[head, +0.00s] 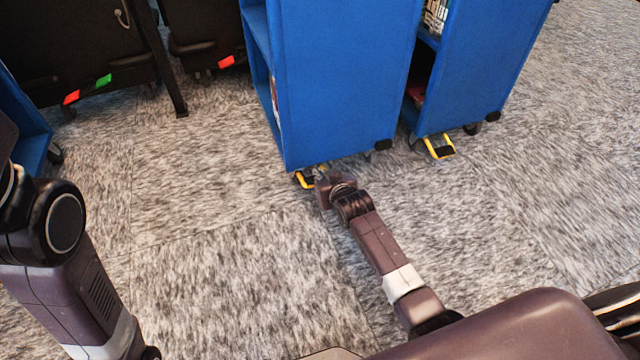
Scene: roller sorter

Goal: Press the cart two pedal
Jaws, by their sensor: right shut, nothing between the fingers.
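Two blue carts stand side by side at the top of the head view. The middle blue cart (335,85) has a yellow-framed pedal (304,180) low at its front left corner. The right blue cart (493,75) has a similar yellow-framed black pedal (439,148) near the floor. I see no numbers on the carts. My right gripper (321,175) is shut and empty, reaching down at the middle cart's pedal and hiding part of it. I cannot tell whether it touches the pedal. My left arm is at the left edge; its gripper is out of view.
Part of another blue cart (25,130) stands at the left edge. Dark bins (75,50) with red and green tabs stand at the back left. The carpet (220,270) in front of the carts is clear.

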